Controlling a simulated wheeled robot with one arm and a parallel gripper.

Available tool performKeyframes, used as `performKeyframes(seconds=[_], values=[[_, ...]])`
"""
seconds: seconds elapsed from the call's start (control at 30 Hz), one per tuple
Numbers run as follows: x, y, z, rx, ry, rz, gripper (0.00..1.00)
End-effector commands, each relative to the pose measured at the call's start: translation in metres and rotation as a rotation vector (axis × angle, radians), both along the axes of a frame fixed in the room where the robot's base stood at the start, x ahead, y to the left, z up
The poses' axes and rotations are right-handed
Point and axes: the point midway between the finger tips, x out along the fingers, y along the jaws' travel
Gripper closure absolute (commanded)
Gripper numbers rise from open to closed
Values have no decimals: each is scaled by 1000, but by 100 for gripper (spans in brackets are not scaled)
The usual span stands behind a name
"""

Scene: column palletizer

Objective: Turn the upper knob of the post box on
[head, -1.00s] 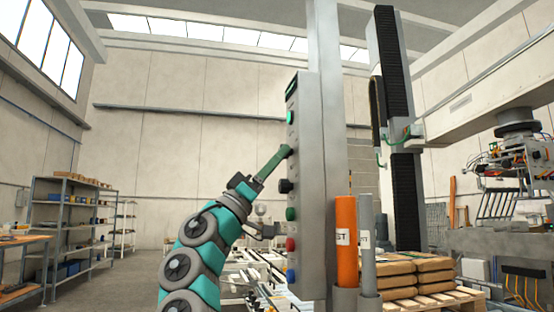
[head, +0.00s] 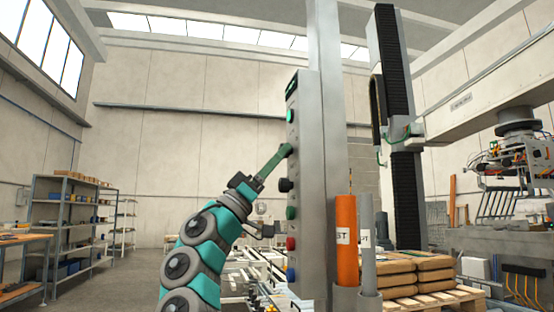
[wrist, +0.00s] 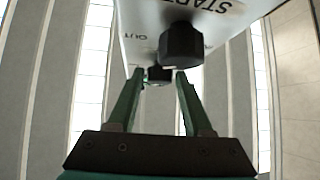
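The post box (head: 307,200) is a tall grey box on a post, its control face to the left in the head view. My gripper (head: 287,151) reaches up to this face from the lower left. In the wrist view, the upper knob (wrist: 159,75) is black and sits between the tips of my two green fingers (wrist: 160,76). Slim gaps show on both sides, so the fingers look open around it; contact is not clear. A second black knob (wrist: 181,45) is nearer the camera; in the head view this lower knob (head: 285,185) is below my gripper.
A green lamp (head: 290,116) is above my gripper on the box. Below the knobs are green (head: 291,213), red (head: 291,243) and blue (head: 291,274) buttons. Orange (head: 346,240) and grey (head: 367,240) tubes stand right of the box. Shelving (head: 72,225) is far left.

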Motion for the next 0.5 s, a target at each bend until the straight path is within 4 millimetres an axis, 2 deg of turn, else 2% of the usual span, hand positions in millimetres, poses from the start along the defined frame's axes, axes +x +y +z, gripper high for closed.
performKeyframes(seconds=[0.03, 0.13, 0.17, 0.37, 0.5], values=[[0, 0, 0, 0, 0, 0, 43], [0, 0, 0, 0, 0, 0, 31], [0, 0, 0, 0, 0, 0, 31], [-1, 1, -1, 0, -1, -1, 31], [-3, 6, -8, 0, -2, 0, 31]])
